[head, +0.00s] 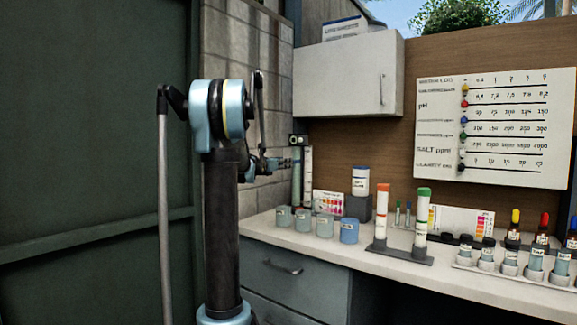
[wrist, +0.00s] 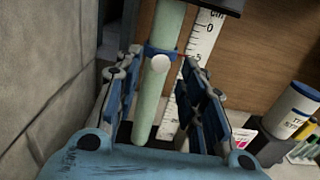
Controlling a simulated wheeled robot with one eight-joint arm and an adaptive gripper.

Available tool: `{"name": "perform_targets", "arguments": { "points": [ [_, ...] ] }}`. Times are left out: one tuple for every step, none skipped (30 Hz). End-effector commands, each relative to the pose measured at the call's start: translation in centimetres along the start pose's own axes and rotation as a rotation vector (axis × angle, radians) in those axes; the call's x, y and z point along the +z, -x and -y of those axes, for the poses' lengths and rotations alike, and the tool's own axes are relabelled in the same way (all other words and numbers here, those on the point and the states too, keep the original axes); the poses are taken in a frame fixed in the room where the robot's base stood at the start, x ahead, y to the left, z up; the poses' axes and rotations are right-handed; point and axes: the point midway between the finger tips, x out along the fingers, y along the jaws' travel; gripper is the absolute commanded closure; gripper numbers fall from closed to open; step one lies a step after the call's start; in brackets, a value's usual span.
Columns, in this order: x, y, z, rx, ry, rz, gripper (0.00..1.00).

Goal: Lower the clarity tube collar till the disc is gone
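The clarity tube (wrist: 147,108) is a pale green upright cylinder, tilted in the wrist view. A blue collar (wrist: 152,50) with a round white knob (wrist: 160,65) is around its upper part. A white scale (wrist: 201,38) with black marks stands behind it. In the head view the tube (head: 296,183) stands at the back left of the counter beside the scale (head: 308,165). My gripper (wrist: 160,75) is open, with one finger on each side of the tube and knob. Gaps show between the fingers and the tube. I cannot make out the disc.
A block wall (wrist: 40,70) rises close on the left. A white cabinet (head: 350,75) hangs above.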

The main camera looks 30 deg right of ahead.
Motion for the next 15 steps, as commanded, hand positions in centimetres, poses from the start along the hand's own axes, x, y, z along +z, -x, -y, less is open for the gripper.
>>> {"name": "perform_targets", "arguments": {
  "points": [
    [0.0, -1.0, 0.0, -0.002, 0.000, 0.000, 0.63],
    [0.0, -1.5, 0.0, -0.002, 0.000, 0.000, 0.63],
    [0.0, -2.1, 0.1, -0.003, 0.000, 0.000, 0.63],
    [0.0, -2.5, 0.1, -0.002, 0.000, 0.000, 0.63],
    [0.0, -2.9, 0.0, -0.001, 0.000, 0.000, 0.63],
    [0.0, -3.4, 0.0, -0.001, 0.000, 0.000, 0.63],
    [0.0, -3.7, 0.0, -0.001, 0.000, 0.000, 0.63],
    [0.0, -4.0, 0.0, -0.001, 0.000, 0.000, 0.63],
    [0.0, -4.3, 0.1, -0.002, 0.000, 0.000, 0.63],
    [0.0, -4.5, 0.1, -0.002, 0.000, 0.000, 0.63],
    [0.0, -4.7, 0.1, -0.002, 0.000, 0.000, 0.63],
    [0.0, -4.9, 0.0, -0.001, 0.000, 0.000, 0.63],
    [0.0, -5.0, 0.0, -0.001, 0.000, 0.000, 0.63],
    [0.0, -5.1, 0.0, -0.001, 0.000, 0.000, 0.63],
    [0.0, -5.2, 0.0, 0.000, 0.000, 0.000, 0.63]
  ]
}}
